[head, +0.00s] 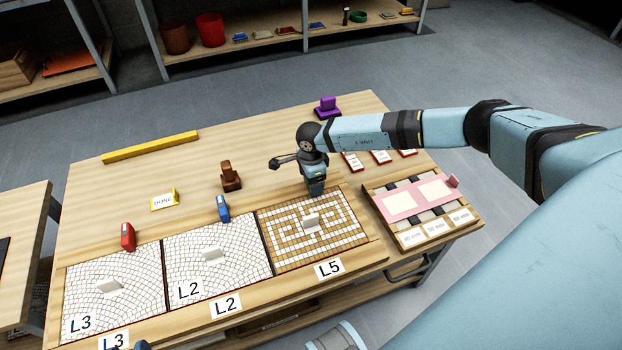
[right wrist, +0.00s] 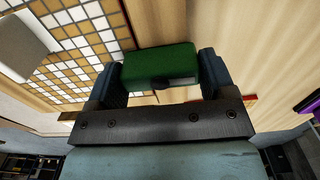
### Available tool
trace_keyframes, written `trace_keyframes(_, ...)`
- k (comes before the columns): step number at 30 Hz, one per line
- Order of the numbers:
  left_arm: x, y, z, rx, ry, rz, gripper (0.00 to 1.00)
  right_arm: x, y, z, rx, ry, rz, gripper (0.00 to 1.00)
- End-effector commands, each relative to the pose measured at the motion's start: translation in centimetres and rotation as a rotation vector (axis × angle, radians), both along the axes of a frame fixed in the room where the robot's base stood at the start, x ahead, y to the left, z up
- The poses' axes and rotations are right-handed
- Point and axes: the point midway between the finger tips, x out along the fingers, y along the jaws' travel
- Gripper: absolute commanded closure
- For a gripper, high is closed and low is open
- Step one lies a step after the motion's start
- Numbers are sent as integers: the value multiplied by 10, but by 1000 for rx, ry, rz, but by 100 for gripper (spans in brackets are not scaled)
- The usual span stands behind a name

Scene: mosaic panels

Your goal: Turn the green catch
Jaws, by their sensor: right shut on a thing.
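The green catch (right wrist: 160,66) shows in the right wrist view between the two dark fingers of my right gripper (right wrist: 161,72). The gripper is shut on it, with a finger at each end. In the head view my right gripper (head: 316,188) reaches down at the back edge of the L5 panel (head: 345,232), a tan and white mosaic, and hides the catch. A small dark blue tip at the bottom edge of the head view seems to be my left gripper (head: 142,345); its jaws cannot be made out.
A red catch (head: 128,237) and a blue catch (head: 222,208) stand behind the L3 and L2 panels. A brown block (head: 230,176), a yellow DONE sign (head: 164,200) and a purple block (head: 327,107) stand further back. A pink board (head: 398,207) lies at the right.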

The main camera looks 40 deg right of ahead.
Motion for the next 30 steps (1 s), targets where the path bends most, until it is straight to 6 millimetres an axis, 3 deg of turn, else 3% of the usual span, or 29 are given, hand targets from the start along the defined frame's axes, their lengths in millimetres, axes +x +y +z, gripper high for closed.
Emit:
trace_keyframes(12,-3,1,-4,1,14,3,57,1,0,1,1,-2,7,47)
trace_keyframes(13,-3,1,-5,0,14,4,57,1,0,1,1,-2,7,17)
trace_keyframes(15,-3,1,-5,0,15,5,57,1,0,1,1,-2,7,1)
trace_keyframes(23,-3,1,-4,-2,15,7,57,0,0,2,1,-1,6,0)
trace_keyframes(30,-4,6,-6,28,52,11,57,1,0,36,0,-3,6,0)
